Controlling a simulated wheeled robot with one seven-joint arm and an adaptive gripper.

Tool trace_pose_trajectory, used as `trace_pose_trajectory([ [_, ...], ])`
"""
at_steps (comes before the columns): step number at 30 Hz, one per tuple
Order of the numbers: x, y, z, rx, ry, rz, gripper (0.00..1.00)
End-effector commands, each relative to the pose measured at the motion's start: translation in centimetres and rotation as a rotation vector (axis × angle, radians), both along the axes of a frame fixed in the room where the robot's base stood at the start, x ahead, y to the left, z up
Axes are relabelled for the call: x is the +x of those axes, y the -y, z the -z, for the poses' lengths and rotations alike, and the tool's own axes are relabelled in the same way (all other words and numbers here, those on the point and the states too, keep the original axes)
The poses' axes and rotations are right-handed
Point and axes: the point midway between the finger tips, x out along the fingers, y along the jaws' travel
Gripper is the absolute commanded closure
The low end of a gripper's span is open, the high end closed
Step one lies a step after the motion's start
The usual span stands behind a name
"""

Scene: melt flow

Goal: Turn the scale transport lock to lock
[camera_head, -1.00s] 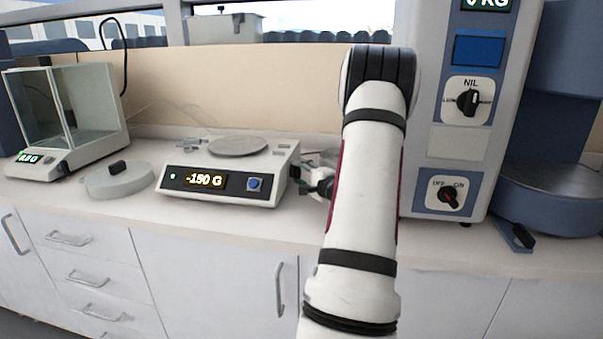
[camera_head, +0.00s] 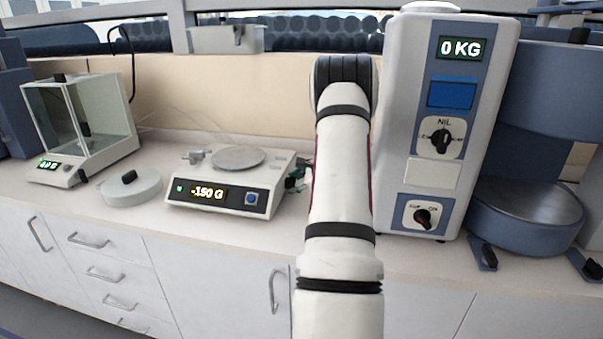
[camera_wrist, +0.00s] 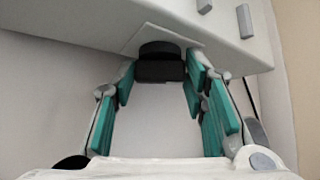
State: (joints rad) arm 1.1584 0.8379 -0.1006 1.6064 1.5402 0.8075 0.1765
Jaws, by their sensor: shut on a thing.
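The white scale (camera_head: 282,165) stands on the counter with a round grey pan (camera_head: 238,158) and a lit display reading about -150 G. Its transport lock, a black knob (camera_wrist: 160,62) on a pale plate, shows on the scale's side in the wrist view. My gripper (camera_wrist: 160,76) has its teal finger pads on both sides of this knob and is shut on it. In the head view my gripper (camera_head: 296,178) is at the scale's right side, partly hidden behind my arm. The knob's pointing direction cannot be read.
A tall white-and-blue unit (camera_head: 440,120) with dials and a 0 KG display stands close to the right of my arm. A glass-sided balance (camera_head: 82,125) and a round grey disc with a black knob (camera_head: 131,188) are on the left. The counter front is clear.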

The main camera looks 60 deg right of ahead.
Motion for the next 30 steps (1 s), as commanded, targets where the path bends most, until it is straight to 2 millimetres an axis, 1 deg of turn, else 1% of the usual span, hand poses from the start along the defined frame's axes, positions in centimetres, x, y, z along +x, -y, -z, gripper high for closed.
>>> trace_pose_trajectory([
  [2, -0.26, 0.12, -0.43, 0.065, -0.023, -0.004, 0.88],
  [9, 0.02, 0.48, -0.21, 0.270, -0.081, -0.003, 0.88],
  [15, 0.20, 0.68, 0.01, 0.410, -0.120, -0.002, 0.88],
  [21, 0.23, 0.79, 0.00, 0.505, -0.146, 0.001, 0.88],
  [30, 0.29, 0.80, -0.14, 0.566, -0.161, 0.001, 0.88],
])
